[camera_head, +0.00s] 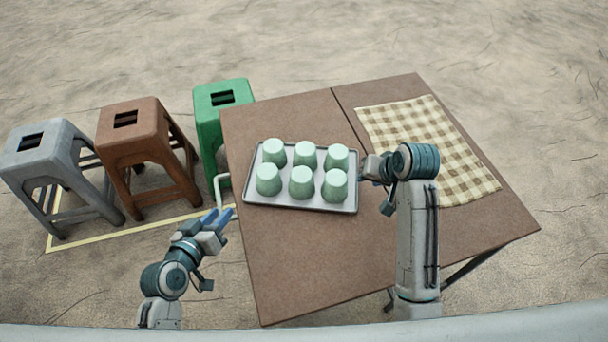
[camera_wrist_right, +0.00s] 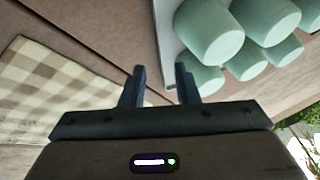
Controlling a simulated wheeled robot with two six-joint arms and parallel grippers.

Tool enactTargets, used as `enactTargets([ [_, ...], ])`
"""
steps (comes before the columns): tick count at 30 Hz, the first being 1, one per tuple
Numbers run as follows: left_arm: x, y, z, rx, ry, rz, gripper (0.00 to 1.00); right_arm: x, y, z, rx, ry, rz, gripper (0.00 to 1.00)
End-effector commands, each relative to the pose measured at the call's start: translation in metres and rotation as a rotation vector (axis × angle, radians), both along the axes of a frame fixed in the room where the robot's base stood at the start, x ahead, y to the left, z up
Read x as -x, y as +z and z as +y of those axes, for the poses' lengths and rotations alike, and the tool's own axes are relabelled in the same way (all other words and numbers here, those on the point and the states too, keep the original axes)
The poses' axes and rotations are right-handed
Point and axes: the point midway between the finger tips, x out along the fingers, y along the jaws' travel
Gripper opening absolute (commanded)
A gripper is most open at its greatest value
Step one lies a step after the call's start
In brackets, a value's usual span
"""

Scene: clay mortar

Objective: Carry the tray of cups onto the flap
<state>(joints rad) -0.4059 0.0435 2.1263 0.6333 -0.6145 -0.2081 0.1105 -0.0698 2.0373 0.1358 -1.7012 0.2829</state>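The flap (camera_head: 505,222) is the table section right of a seam, partly under a checked cloth (camera_head: 430,140). My right gripper (camera_head: 363,175) is at the tray's right edge. In the right wrist view its fingers (camera_wrist_right: 160,75) stand apart, with the tray rim (camera_wrist_right: 165,45) close to the right-hand finger; I cannot tell whether they touch. My left gripper (camera_head: 222,218) is beside the table's left edge, fingers apart and empty, away from the tray.
A grey stool (camera_head: 45,150), a brown stool (camera_head: 135,135) and a green stool (camera_head: 222,95) stand left of the table. A pale bent bar (camera_head: 219,190) shows at the table's left edge. The front of the table is clear.

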Motion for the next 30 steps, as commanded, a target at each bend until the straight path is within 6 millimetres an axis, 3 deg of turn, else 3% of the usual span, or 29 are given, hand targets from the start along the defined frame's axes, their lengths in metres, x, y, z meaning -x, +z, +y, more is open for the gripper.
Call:
enactTargets([
  [3,0.000,0.000,0.000,0.000,0.000,0.000,0.30,0.010,0.023,-0.006,0.002,0.000,-0.006,0.28],
  [10,0.000,0.000,0.000,0.000,0.000,0.000,0.30,0.022,0.048,-0.011,0.000,0.000,-0.005,0.28],
  [30,0.000,0.000,0.000,0.000,0.000,0.000,0.30,0.024,0.052,-0.011,0.001,0.000,-0.004,0.28],
])
